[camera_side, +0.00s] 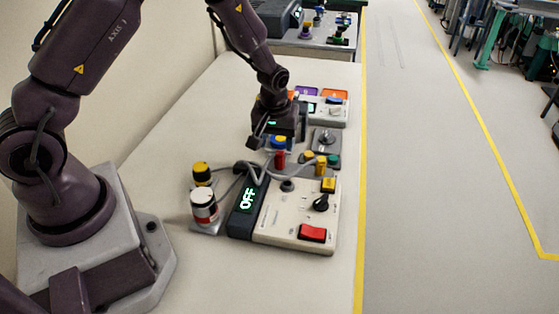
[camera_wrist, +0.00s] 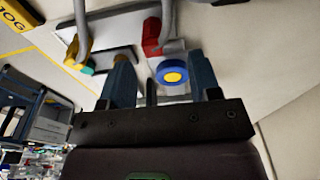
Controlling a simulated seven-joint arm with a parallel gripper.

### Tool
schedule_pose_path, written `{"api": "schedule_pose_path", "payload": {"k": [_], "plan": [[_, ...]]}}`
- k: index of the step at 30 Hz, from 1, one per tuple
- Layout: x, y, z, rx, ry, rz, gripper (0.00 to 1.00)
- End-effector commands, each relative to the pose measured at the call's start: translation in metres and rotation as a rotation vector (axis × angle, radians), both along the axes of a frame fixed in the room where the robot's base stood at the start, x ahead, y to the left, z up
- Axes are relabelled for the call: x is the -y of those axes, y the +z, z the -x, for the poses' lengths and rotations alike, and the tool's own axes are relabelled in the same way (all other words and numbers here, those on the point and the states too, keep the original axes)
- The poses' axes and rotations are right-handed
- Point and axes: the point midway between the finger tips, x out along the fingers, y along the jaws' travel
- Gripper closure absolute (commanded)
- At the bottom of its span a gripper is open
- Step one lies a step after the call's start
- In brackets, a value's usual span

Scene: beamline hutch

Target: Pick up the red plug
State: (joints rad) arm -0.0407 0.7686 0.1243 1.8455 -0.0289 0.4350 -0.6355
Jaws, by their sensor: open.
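The red plug (camera_side: 280,158) stands at the back of the control box, with a grey cable at it. In the wrist view the red plug (camera_wrist: 152,36) lies just beyond the fingertips, between their lines and nearer the left finger. My gripper (camera_side: 277,140) is above and behind the plug in the side view. In the wrist view my gripper (camera_wrist: 160,58) is open, with its two blue-grey fingers apart and nothing held between them.
A blue round part with a yellow centre (camera_wrist: 172,72) sits between the fingers in the wrist view. A yellow plug (camera_side: 321,165) with a cable stands right of the red one. The control box (camera_side: 275,222) reads OFF. Yellow and red-white cylinders (camera_side: 203,207) stand left.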

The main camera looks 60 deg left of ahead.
Motion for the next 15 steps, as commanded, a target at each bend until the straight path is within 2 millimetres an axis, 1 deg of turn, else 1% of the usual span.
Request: {"api": "schedule_pose_path", "payload": {"k": [2, 7, 9, 12, 15], "plan": [[0.001, -0.007, -0.001, -0.003, -0.001, 0.000, 0.43], [0.006, -0.033, -0.004, -0.005, -0.004, 0.000, 0.43], [0.005, -0.042, -0.006, -0.003, -0.002, 0.000, 0.43], [0.004, -0.050, -0.006, -0.003, -0.002, 0.000, 0.43], [0.004, -0.052, -0.007, -0.001, -0.002, 0.001, 0.43]]}}
